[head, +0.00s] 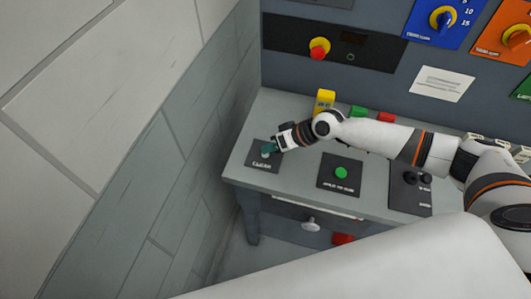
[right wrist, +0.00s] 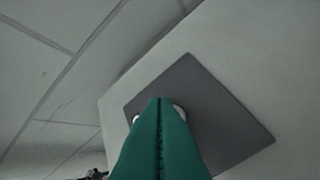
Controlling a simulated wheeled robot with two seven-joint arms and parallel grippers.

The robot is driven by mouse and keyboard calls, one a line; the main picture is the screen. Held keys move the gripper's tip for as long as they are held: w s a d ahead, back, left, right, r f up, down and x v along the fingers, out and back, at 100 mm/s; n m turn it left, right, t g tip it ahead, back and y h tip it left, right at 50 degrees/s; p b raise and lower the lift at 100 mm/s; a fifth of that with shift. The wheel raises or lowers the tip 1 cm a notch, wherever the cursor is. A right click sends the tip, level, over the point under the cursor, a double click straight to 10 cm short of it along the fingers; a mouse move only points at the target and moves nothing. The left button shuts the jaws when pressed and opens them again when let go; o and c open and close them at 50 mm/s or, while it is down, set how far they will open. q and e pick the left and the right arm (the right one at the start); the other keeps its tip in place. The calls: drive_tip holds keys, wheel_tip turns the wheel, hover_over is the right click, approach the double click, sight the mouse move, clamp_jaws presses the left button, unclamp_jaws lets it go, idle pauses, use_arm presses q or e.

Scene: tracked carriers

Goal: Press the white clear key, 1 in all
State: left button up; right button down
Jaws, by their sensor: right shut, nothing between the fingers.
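The clear key sits on a dark square plate (head: 261,165) with a white label, at the left end of the grey desk. The plate also shows in the right wrist view (right wrist: 225,115). My right gripper (head: 268,149) is over this plate, its teal fingers shut and empty. In the right wrist view the shut fingertips (right wrist: 160,101) cover most of the white key (right wrist: 180,112); only small pale edges show beside them. I cannot tell whether the tips touch the key or whether it is pressed down. My left gripper is not in view.
A green button (head: 341,173) on a second plate and a dark switch plate (head: 410,192) lie to the right on the desk. A yellow block (head: 324,101) stands behind my right wrist. A red knob (head: 319,48) is on the back panel. A tiled wall (head: 150,170) is close on the left.

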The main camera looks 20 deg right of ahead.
drive_tip(key=shift+f+b, duration=0.4)
drive_tip(key=shift+f, duration=0.05)
idle(0.5)
idle(0.3)
drive_tip(key=shift+r+p, duration=0.8)
drive_tip(key=shift+r, duration=0.05)
wheel_tip(320, 180, up, 5)
drive_tip(key=p, duration=0.4)
drive_tip(key=shift+r, duration=0.1)
drive_tip(key=shift+s+a, duration=0.1)
idle(0.5)
